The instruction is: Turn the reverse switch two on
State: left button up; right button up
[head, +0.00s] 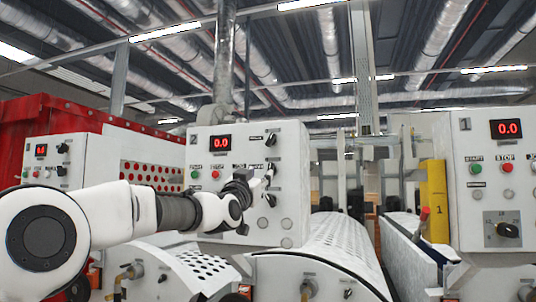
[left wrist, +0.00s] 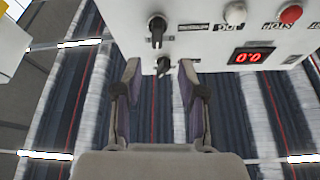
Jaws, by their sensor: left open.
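The white control panel marked 2 (head: 228,145) stands in the middle of the head view. Its right side carries a column of black rotary knobs, including a top knob (head: 271,138) and a lower knob (head: 270,201). Their labels are too small to read, so I cannot tell which is the reverse switch. My left gripper (head: 262,175) is in front of this column and partly hides it. In the left wrist view the panel appears upside down. My left gripper (left wrist: 160,75) is open there, with a small black knob (left wrist: 163,66) between its fingertips and a larger knob (left wrist: 157,30) beyond.
The panel has a red 0.0 display (head: 221,143), a green button (head: 194,174) and a red button (head: 215,174). Another panel marked 1 (head: 490,170) stands at right, beside a yellow post (head: 433,200). Perforated rollers (head: 340,240) lie between them.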

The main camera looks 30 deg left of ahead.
aim_at(269, 168)
pick_arm(q)
jog(key=p+x, duration=0.2)
jog(key=x, duration=0.1)
jog(key=p+x, duration=0.2)
jog(key=x, duration=0.2)
jog(key=shift+w+d+f+p, duration=0.1)
jog(key=shift+w+f+p, duration=0.1)
jog(key=shift+p, duration=0.2)
jog(key=shift+w, duration=0.1)
grip_shut()
